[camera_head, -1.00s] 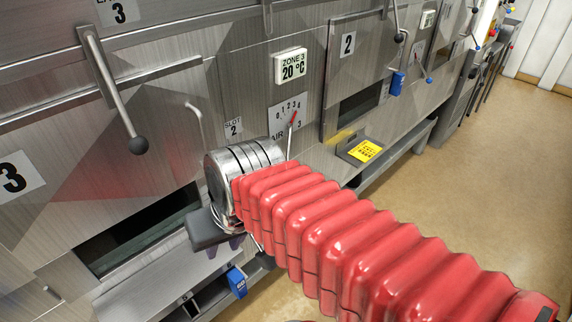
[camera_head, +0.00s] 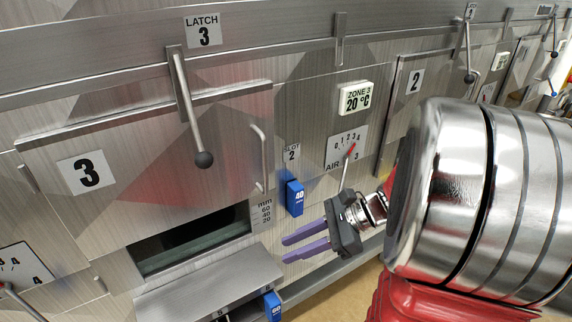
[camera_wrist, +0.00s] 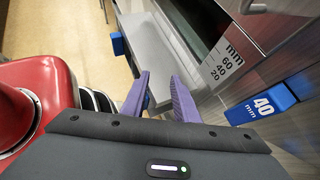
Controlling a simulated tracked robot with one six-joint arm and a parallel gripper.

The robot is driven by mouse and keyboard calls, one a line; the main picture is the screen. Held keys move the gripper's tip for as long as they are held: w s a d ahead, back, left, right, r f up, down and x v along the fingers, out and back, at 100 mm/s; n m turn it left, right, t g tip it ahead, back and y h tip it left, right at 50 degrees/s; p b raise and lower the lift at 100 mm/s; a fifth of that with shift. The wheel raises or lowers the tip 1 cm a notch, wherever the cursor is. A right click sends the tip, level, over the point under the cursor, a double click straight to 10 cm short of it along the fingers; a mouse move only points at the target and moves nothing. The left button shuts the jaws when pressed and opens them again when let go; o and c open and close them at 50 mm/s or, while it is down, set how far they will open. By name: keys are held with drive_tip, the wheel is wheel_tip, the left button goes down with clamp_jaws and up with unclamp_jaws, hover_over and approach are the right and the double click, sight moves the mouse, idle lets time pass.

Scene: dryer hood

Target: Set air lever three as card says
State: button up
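The air lever 3 (camera_head: 347,165) is a thin rod with a red tip, in front of a white plate (camera_head: 334,157) marked AIR 3 with a scale from 0 to 4. Its tip stands toward the high-number side; I cannot tell the exact mark. My gripper (camera_head: 304,243) has two purple fingers, apart and empty, pointing left below and left of the lever, not touching it. The fingers also show in the wrist view (camera_wrist: 160,92) with a gap between them. No instruction card is visible now.
A blue 40 mm block (camera_head: 295,198) hangs under the slot 2 label, close to my gripper. Another blue block (camera_head: 272,305) is below the shelf (camera_head: 205,285). The latch 3 lever (camera_head: 187,105) and a door handle (camera_head: 260,158) stick out at the left. My arm hides the lower right.

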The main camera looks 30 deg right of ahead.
drive_tip(key=w+d+m+t, duration=0.1)
drive_tip(key=d+m+t, duration=0.6)
drive_tip(key=d, duration=0.4)
drive_tip(key=m+t+h, duration=0.5)
drive_tip(key=m, duration=0.6)
approach(342, 184)
drive_tip(key=s+f, duration=0.1)
drive_tip(key=s, duration=0.2)
drive_tip(key=s+f, duration=0.1)
drive_tip(key=shift+s+f, duration=0.3)
drive_tip(key=shift+s, duration=0.05)
drive_tip(key=shift+a, duration=0.15)
drive_tip(key=x, duration=1.4)
drive_tip(key=shift+s, duration=0.1)
drive_tip(key=shift+c, duration=0.6)
clamp_jaws()
